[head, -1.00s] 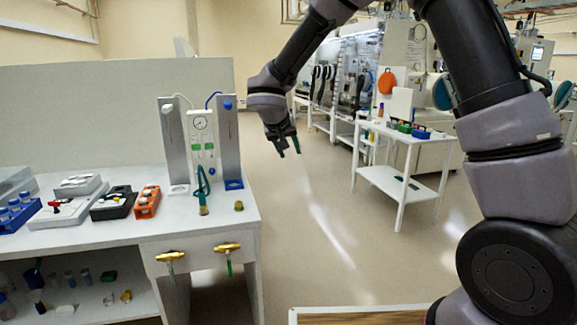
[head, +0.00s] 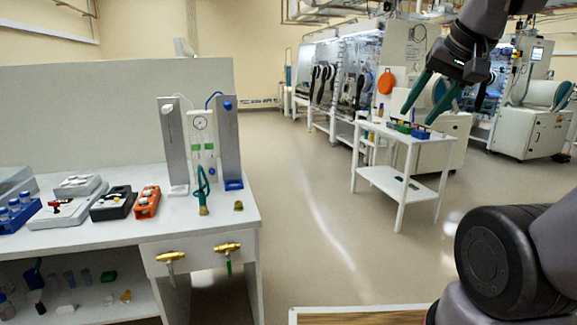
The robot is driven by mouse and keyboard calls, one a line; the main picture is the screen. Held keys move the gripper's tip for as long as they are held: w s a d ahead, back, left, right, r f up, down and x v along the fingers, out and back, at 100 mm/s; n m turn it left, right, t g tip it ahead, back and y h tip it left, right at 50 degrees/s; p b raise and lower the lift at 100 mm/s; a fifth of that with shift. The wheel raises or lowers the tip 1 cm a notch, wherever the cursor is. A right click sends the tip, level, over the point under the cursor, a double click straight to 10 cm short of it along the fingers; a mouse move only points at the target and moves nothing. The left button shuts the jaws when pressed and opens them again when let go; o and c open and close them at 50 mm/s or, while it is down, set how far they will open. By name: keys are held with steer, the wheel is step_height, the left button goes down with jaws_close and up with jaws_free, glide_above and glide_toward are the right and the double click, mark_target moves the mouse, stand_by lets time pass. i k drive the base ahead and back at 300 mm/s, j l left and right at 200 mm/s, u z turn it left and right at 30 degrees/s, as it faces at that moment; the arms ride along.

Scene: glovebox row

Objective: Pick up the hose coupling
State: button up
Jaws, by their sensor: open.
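A small brass and green fitting (head: 239,206), which looks like the hose coupling, rests on the white bench (head: 255,215) near its right front corner. A green looped hose (head: 203,180) with a brass end (head: 203,210) is just left of it, in front of a gauge panel (head: 201,130). I cannot tell for sure which brass piece is the coupling. My gripper (head: 416,118) is open and empty, with green fingers pointing down and left. It is at the upper right, well away from the bench, and covers part of the view of the white cart.
Two upright metal columns (head: 174,145) (head: 229,140) flank the gauge panel. Two brass valves (head: 170,257) (head: 228,248) stick out of the bench front. An orange rack (head: 147,202) and black box (head: 113,203) sit left. A white cart (head: 385,183) stands right; floor between is clear.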

mark_target(201, 195)
steer(key=u, duration=1.35)
